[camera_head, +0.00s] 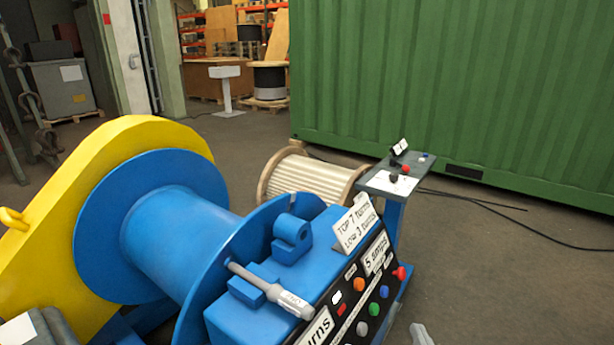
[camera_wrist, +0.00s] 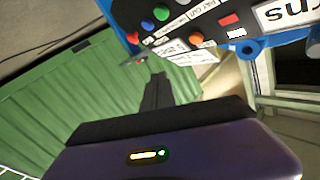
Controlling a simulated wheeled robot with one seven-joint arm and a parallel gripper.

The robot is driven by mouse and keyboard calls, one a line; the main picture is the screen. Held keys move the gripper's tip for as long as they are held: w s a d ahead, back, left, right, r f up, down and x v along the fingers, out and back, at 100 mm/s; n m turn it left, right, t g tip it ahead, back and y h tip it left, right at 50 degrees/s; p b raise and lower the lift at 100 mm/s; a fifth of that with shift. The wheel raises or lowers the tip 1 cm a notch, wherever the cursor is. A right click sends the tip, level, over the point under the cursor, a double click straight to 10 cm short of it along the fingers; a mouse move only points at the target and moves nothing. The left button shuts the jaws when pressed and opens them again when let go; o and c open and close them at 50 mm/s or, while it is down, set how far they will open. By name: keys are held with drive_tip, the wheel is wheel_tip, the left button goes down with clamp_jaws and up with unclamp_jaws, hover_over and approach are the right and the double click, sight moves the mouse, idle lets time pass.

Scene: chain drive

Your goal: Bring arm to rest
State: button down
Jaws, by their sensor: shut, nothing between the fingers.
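My gripper (camera_wrist: 155,90) shows in the wrist view with its dark fingers together and nothing between them. The fingers point toward the green container wall, beside the upside-down button panel (camera_wrist: 190,22). The panel is apart from the fingers. In the head view the blue winch console (camera_head: 262,312) carries this panel with coloured buttons and labels. A grey piece (camera_head: 421,334) at the bottom edge of the head view may be part of my arm; I cannot tell. The rest of my arm is out of the head view.
A blue drum (camera_head: 175,235) with a yellow housing (camera_head: 60,215) stands at left. A grey lever (camera_head: 270,289) lies on the console. A wooden spool (camera_head: 312,180) and small stand (camera_head: 398,178) are behind. A green container (camera_head: 450,80) closes the back. Open floor lies at right, with black cables.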

drive_tip(key=s+a+r+n+g+p, duration=0.1)
drive_tip(key=s+r, duration=0.2)
drive_tip(key=s, duration=1)
drive_tip(key=s+a+r+n+p, duration=0.1)
drive_tip(key=s+r+p, duration=0.1)
drive_tip(key=s, duration=1.1)
drive_tip(key=s+a+r+n+g+p, duration=0.1)
drive_tip(key=s+r, duration=0.3)
drive_tip(key=s, duration=0.9)
drive_tip(key=shift+a+r+g+p, duration=0.2)
drive_tip(key=shift+a+g+p, duration=0.1)
drive_tip(key=shift+p, duration=0.3)
